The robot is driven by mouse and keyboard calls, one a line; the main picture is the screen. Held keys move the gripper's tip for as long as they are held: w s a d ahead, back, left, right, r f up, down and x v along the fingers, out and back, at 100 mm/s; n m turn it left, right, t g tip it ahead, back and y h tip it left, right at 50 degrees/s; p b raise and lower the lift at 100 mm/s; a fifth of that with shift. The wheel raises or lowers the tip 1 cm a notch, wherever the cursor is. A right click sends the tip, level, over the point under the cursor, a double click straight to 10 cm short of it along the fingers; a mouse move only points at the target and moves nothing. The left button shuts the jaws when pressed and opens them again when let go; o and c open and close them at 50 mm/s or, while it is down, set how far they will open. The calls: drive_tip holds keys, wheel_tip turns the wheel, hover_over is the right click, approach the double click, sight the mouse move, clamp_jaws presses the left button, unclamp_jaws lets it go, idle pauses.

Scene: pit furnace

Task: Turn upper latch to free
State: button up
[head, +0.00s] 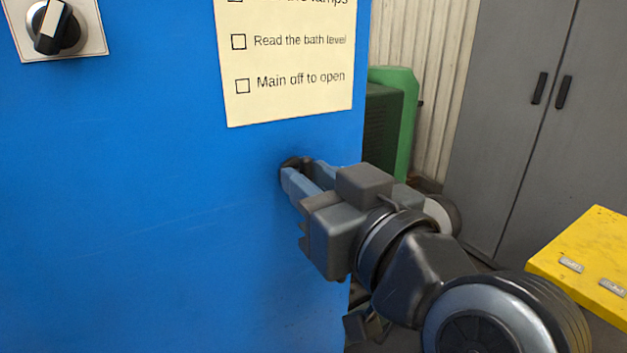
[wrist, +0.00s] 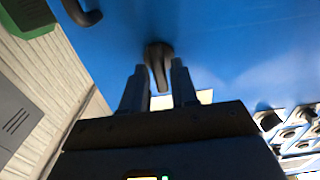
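A dark latch (head: 290,163) sits on the blue cabinet front (head: 150,200), below the paper checklist, and is partly hidden by my fingers in the head view. In the wrist view the latch (wrist: 159,56) shows a round hub with a tapered lever pointing toward my palm. My gripper (head: 303,174) is at the cabinet face. In the wrist view my gripper (wrist: 158,68) has one finger on each side of the lever, with blue gaps showing between lever and fingers. It is open around the latch, and I see no contact. I cannot tell whether this is the upper latch.
A rotary switch (head: 57,27) is at the cabinet's upper left, and the checklist (head: 285,60) hangs above my gripper. A dark curved handle (wrist: 80,12) shows in the wrist view. A green machine (head: 395,115), grey lockers (head: 515,110) and a yellow box (head: 590,255) stand right.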

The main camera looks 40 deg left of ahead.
clamp_jaws()
drive_tip(key=shift+m, duration=0.3)
drive_tip(key=m+p, duration=0.3)
drive_tip(key=shift+w+d+r, duration=0.1)
drive_tip(key=shift+w, duration=0.05)
drive_tip(key=m+p, duration=0.4)
drive_tip(key=m, duration=0.1)
drive_tip(key=m+p, duration=0.2)
drive_tip(key=m, duration=0.1)
drive_tip(key=m+p, duration=0.5)
drive_tip(key=m, duration=0.1)
drive_tip(key=shift+w+f+p, duration=0.15)
drive_tip(key=shift+f+p, duration=0.15)
drive_tip(key=shift+f, duration=0.1)
drive_tip(key=shift+m, duration=0.4)
drive_tip(key=shift+o, duration=1.4)
unclamp_jaws()
